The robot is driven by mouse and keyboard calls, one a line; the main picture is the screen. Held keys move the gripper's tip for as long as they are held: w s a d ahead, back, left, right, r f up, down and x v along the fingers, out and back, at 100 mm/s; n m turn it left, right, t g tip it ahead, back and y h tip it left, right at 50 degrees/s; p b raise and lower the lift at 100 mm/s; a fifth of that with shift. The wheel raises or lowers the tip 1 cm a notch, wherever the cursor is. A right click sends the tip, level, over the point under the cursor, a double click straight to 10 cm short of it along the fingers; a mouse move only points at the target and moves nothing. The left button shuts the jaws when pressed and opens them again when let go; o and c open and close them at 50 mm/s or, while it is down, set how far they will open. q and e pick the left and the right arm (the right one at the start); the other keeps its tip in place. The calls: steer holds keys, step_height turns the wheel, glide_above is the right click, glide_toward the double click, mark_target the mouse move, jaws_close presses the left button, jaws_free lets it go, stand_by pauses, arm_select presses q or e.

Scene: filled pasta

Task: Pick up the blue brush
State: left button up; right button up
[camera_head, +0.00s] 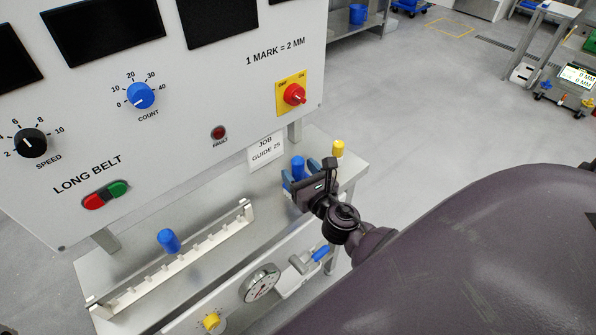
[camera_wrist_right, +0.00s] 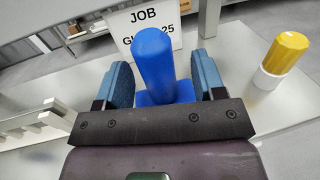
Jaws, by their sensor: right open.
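The blue brush (camera_head: 298,167) stands upright on the grey metal bench near its right end. In the right wrist view, its round handle (camera_wrist_right: 155,60) rises from a wider blue base (camera_wrist_right: 183,91). My right gripper (camera_head: 304,184) is open, with one blue finger pad on either side of the handle. In the wrist view, gaps show between the handle and both pads. The base is partly hidden behind the gripper. My left gripper is in neither view.
A yellow-topped white object (camera_head: 338,149) stands right of the brush; it also shows in the wrist view (camera_wrist_right: 285,54). A job guide card (camera_head: 265,150) stands behind. A notched white rail (camera_head: 190,256), another blue cylinder (camera_head: 169,241) and the control panel (camera_head: 190,100) lie left.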

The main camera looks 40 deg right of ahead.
steer(key=shift+w+d+f, duration=0.1)
steer(key=shift+w, duration=1.35)
steer(key=c, duration=1)
